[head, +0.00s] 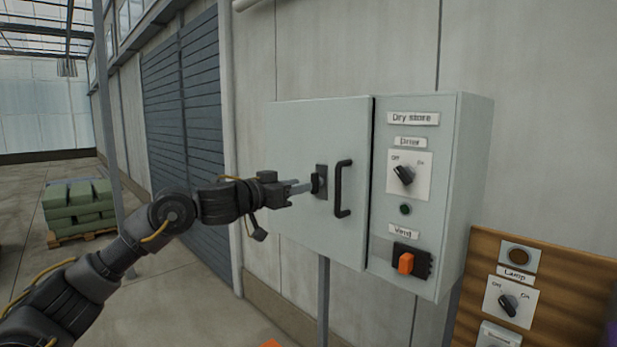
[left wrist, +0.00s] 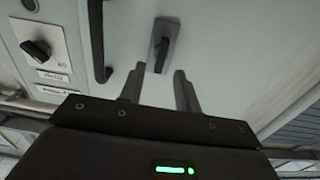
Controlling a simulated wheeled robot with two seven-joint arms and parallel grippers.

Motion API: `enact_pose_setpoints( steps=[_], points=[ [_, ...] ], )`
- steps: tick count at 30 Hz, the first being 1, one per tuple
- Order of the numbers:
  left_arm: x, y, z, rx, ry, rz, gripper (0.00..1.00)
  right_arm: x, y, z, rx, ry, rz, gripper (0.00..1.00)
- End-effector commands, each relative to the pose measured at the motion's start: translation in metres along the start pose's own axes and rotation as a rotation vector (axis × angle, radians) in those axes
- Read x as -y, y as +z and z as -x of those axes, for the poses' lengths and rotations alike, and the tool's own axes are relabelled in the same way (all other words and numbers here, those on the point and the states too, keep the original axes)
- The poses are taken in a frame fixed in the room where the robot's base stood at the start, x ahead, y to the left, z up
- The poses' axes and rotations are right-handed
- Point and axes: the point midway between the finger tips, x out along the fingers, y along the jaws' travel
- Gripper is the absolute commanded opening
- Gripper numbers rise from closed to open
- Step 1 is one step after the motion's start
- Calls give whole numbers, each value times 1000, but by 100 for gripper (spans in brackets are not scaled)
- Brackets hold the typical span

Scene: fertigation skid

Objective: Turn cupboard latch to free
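The cupboard latch (head: 321,180) is a dark handle on a dark plate, on the pale grey cupboard door (head: 300,130), just left of the black pull handle (head: 343,188). My left gripper (head: 304,187) reaches in from the left, with its fingers pointing at the latch. In the left wrist view, the two fingers (left wrist: 158,78) are apart, and the latch (left wrist: 164,43) shows ahead with its near end about between the fingertips. I cannot tell whether they touch it. The door looks closed. My right gripper is in neither view.
Right of the door is a panel (head: 450,190) with a Drier knob (head: 404,175) and an orange Vent switch (head: 406,262). A wooden board (head: 470,322) with a Lamp knob (head: 508,304) is lower right. Green sacks (head: 78,208) are stacked on a pallet far left.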

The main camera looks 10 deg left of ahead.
Motion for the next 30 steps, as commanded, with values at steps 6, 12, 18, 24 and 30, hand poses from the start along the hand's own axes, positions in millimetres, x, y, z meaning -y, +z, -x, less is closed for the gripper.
enact_pose_setpoints(
  steps=[6,12,18,24,30],
  points=[
    [0,-3,-30,0,-2,0,33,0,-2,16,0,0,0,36],
    [0,-1,-40,-1,-2,-1,33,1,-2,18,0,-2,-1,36],
    [0,0,-41,-1,-2,-2,33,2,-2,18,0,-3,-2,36],
    [0,0,-41,-1,-1,-2,12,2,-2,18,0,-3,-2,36],
    [-4,0,-43,-1,0,-2,0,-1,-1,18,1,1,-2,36]
  ],
)
